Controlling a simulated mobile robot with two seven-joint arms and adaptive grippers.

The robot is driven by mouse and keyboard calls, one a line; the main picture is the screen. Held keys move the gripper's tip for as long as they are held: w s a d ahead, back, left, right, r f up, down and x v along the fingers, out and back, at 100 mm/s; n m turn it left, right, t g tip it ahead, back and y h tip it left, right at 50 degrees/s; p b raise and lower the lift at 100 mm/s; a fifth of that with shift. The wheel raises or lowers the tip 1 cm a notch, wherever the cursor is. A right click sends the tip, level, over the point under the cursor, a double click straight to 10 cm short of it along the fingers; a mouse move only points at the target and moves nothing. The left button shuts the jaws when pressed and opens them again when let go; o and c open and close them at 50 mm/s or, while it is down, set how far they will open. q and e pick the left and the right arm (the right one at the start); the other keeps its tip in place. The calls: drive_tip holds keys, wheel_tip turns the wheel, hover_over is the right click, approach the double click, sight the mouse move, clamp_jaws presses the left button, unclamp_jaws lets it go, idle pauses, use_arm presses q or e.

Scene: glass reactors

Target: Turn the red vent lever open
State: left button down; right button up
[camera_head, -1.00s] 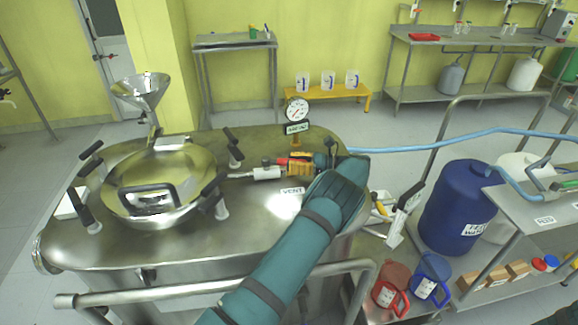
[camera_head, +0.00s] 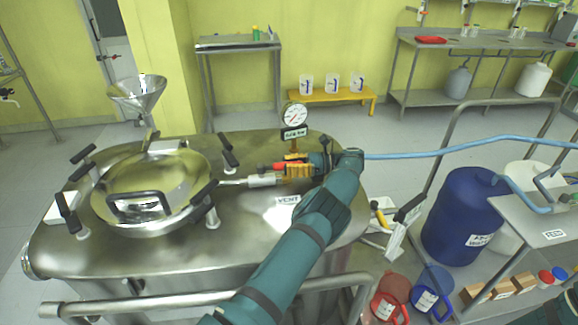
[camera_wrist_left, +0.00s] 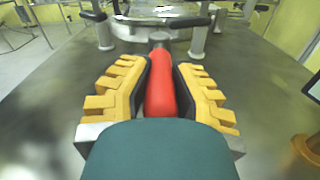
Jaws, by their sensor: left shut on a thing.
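The red vent lever (camera_head: 287,165) lies on the steel reactor top (camera_head: 235,235), beside the metal vent valve (camera_head: 262,180) and behind the VENT label (camera_head: 287,201). My left gripper (camera_head: 281,169) is shut on the lever, with its yellow fingers on either side. In the left wrist view, the red lever (camera_wrist_left: 160,88) runs lengthwise between the ridged yellow finger pads of the gripper (camera_wrist_left: 160,72). The valve is at the lever's far end, and the palm hides the near end. My right gripper is not in view.
A pressure gauge (camera_head: 294,115) stands just behind the gripper. The round hatch (camera_head: 155,187) with black-handled clamps is to the left. A steel rail (camera_head: 200,305) crosses the front. A blue hose (camera_head: 440,151) runs right, above a blue drum (camera_head: 461,215).

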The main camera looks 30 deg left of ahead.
use_arm(q)
drive_tip(key=shift+a, duration=0.1)
drive_tip(key=c, duration=0.8)
unclamp_jaws()
drive_tip(key=shift+s, duration=0.1)
drive_tip(key=shift+o, duration=0.2)
drive_tip(key=shift+r, duration=0.15)
wheel_tip(320, 180, up, 10)
drive_tip(key=shift+f, duration=0.1)
